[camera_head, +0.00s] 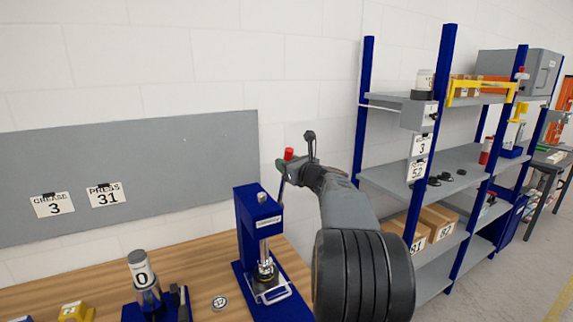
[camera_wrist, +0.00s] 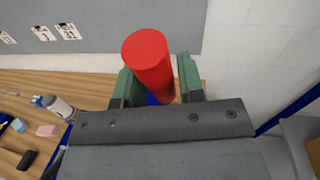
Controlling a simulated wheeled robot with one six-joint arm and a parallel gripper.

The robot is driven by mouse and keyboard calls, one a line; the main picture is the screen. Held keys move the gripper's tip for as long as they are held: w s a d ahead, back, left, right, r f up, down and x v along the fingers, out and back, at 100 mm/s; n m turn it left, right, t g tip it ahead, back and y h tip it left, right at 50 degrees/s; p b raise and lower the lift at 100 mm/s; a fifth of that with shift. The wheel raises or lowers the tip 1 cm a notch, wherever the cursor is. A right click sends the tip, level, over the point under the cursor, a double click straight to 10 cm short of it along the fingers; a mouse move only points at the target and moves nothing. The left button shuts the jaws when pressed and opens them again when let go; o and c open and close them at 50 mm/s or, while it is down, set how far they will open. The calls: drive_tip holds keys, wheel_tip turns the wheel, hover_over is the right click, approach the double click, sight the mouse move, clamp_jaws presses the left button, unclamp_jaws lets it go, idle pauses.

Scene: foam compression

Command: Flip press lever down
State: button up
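The blue press (camera_head: 244,222) stands on the wooden bench in the head view. Its lever (camera_head: 281,188) points up beside the press's top right, with a red knob (camera_head: 289,153) at its upper end. My gripper (camera_head: 290,166) is at the knob, above and right of the press. In the wrist view the red knob (camera_wrist: 149,62) stands between my two green fingers (camera_wrist: 160,84). The lever's lower part is hidden in the wrist view.
The bench (camera_head: 110,284) also holds a canister labelled 0 (camera_head: 142,270), a round disc (camera_head: 219,302) and a yellow block (camera_head: 75,312). A grey board (camera_head: 130,170) with cards is on the wall behind. A blue-posted shelf (camera_head: 390,180) stands to the right.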

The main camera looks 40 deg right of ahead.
clamp_jaws()
drive_tip(key=shift+f, duration=0.1)
